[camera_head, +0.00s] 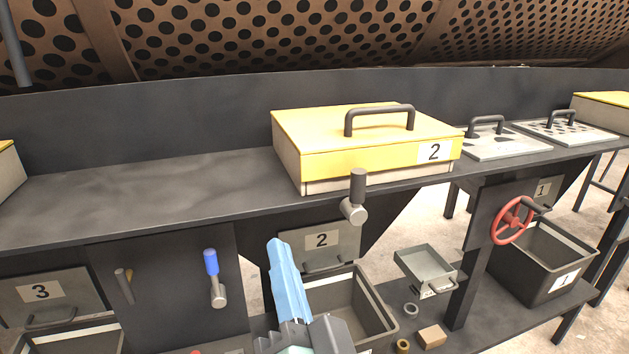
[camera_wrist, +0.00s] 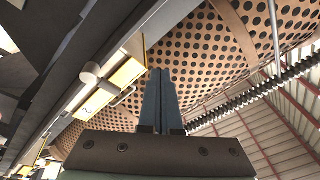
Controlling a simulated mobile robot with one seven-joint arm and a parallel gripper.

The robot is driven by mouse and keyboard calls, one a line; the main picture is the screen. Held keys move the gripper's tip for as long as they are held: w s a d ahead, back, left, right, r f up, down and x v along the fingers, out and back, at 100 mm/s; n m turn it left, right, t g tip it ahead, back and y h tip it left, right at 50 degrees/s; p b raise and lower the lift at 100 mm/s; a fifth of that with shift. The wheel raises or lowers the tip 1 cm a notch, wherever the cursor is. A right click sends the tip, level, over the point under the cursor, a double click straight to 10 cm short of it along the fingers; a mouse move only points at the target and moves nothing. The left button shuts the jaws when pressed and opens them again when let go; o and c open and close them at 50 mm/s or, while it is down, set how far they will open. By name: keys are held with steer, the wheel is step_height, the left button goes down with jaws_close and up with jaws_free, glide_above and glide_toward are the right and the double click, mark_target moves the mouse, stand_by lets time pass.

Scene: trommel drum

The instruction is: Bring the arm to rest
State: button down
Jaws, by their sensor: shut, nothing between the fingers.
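My gripper (camera_head: 287,275) shows at the bottom middle of the head view, with its light blue fingers pointing up and pressed together. It is empty. It stands in front of the bench, beside the number 2 panel and above the front of the open bin under it. In the wrist view my gripper (camera_wrist: 164,75) points up toward the perforated drum, its two fingers side by side with no gap. No contact with the bench shows in the head view.
A yellow-lidded box marked 2 (camera_head: 365,147) sits on the bench (camera_head: 130,190). A red handwheel (camera_head: 512,221), an open bin (camera_head: 375,310) and a small tray (camera_head: 428,265) are at right. The perforated drum (camera_head: 280,35) is behind.

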steer(key=s+d+r+n+t+h+p, duration=0.1)
steer(key=s+r+n+t+h, duration=0.1)
steer(key=r, duration=0.8)
steer(key=s+d+r+n+t+h+p, duration=0.1)
steer(key=s+r+n+t, duration=0.1)
steer(key=r, duration=0.9)
steer(key=s+d+r+n+t+h+p, duration=0.1)
steer(key=s+r+n+t+h, duration=0.1)
steer(key=r, duration=0.8)
steer(key=shift+s+d+r+t+h+p, duration=0.2)
steer(key=shift+s+d+t+h+p, duration=0.15)
steer(key=shift+s+t, duration=0.45)
steer(key=shift+a, duration=0.1)
